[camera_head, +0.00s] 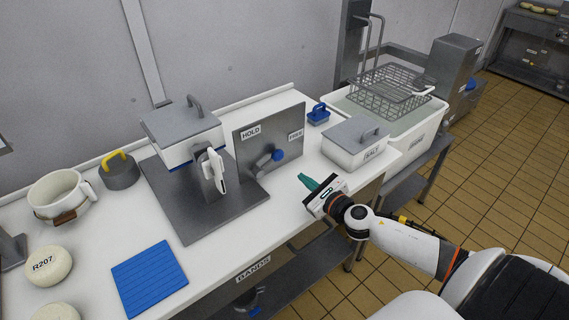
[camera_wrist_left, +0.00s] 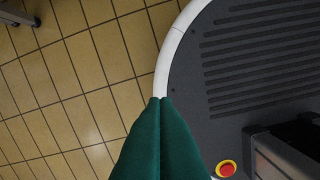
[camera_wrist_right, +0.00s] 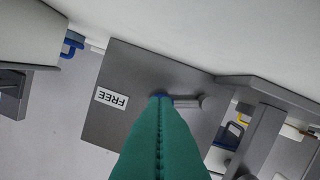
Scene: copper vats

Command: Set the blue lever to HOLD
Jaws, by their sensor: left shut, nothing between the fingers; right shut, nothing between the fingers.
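The blue lever has a grey arm and a blue knob (camera_head: 278,155), and is mounted on an upright grey plate (camera_head: 290,122). The plate's left label reads HOLD (camera_head: 251,132); the right one reads FREE (camera_wrist_right: 112,98). The lever arm points right, to the FREE side. My right gripper (camera_head: 303,178) is shut and empty, in front of the plate and right of the knob. In the right wrist view its fingertips (camera_wrist_right: 160,98) overlap the knob and partly hide it; contact cannot be told. My left gripper (camera_wrist_left: 160,100) is shut and empty above the floor and my base.
Left of the plate stands a grey press (camera_head: 185,140) with a white handle. A lidded SALT box (camera_head: 355,150) and a small blue-handled block (camera_head: 318,115) stand to the right. A blue mat (camera_head: 150,278) lies at the front left. The counter before the plate is clear.

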